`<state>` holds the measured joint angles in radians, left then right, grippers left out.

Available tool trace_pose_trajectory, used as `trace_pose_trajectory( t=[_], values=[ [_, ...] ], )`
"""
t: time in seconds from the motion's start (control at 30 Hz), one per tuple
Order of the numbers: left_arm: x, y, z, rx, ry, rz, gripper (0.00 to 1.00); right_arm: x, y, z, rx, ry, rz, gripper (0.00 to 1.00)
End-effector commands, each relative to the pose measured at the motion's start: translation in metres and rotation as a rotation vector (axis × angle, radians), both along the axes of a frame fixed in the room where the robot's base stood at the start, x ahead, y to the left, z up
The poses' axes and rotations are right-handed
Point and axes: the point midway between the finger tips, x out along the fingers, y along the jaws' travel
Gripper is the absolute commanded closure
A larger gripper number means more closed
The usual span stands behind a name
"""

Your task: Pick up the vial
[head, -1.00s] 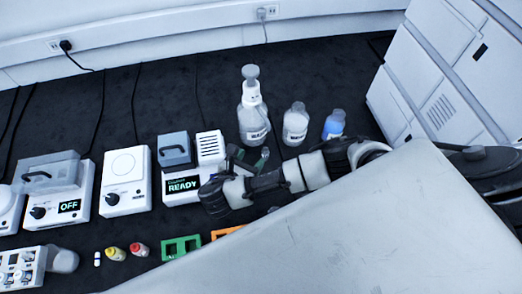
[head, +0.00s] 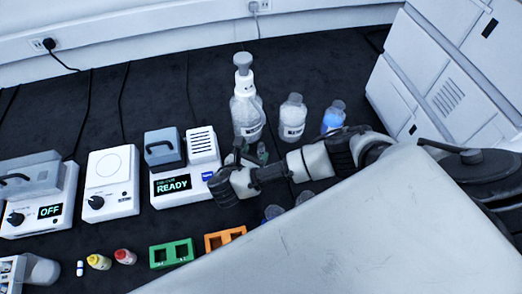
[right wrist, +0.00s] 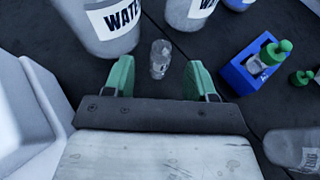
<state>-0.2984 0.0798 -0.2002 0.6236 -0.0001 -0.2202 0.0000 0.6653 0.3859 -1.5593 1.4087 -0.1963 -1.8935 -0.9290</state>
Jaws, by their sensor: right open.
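A small clear vial (right wrist: 160,60) stands on the dark bench in the right wrist view, beyond and between my right gripper's green fingers (right wrist: 160,72). The fingers are apart, with nothing held between them. In the head view my right gripper (head: 249,154) is low in front of the large wash bottle, and its arm comes in from the right. The vial cannot be made out in the head view. My left gripper is not in view.
A wash bottle (head: 248,112) and smaller bottles (head: 292,118) stand behind the gripper. A device reading READY (head: 175,187) is to its left. Green (head: 171,253) and orange (head: 225,239) racks are in front. A blue rack (right wrist: 250,72) lies right in the wrist view.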

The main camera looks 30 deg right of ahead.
Motion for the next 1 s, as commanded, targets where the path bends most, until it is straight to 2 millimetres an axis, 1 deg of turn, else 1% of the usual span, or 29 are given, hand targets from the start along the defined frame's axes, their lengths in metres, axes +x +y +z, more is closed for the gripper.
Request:
trace_pose_trajectory(
  t=[0.17,0.3,0.4,0.6,0.93,1.0],
  values=[
    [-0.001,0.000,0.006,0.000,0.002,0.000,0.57,0.013,-0.021,-0.008,-0.004,-0.001,-0.004,0.44],
    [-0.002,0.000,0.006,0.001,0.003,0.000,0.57,0.023,-0.034,-0.016,-0.004,-0.001,-0.002,0.44],
    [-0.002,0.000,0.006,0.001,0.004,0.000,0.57,0.025,-0.038,-0.019,-0.001,0.000,-0.001,0.44],
    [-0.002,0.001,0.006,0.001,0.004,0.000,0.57,0.025,-0.038,-0.019,0.000,0.000,-0.001,0.44],
    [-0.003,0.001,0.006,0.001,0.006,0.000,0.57,0.025,-0.037,-0.019,-0.001,0.001,-0.001,0.94],
    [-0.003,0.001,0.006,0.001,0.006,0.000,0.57,0.025,-0.037,-0.019,-0.001,0.001,-0.001,0.96]
  ],
)
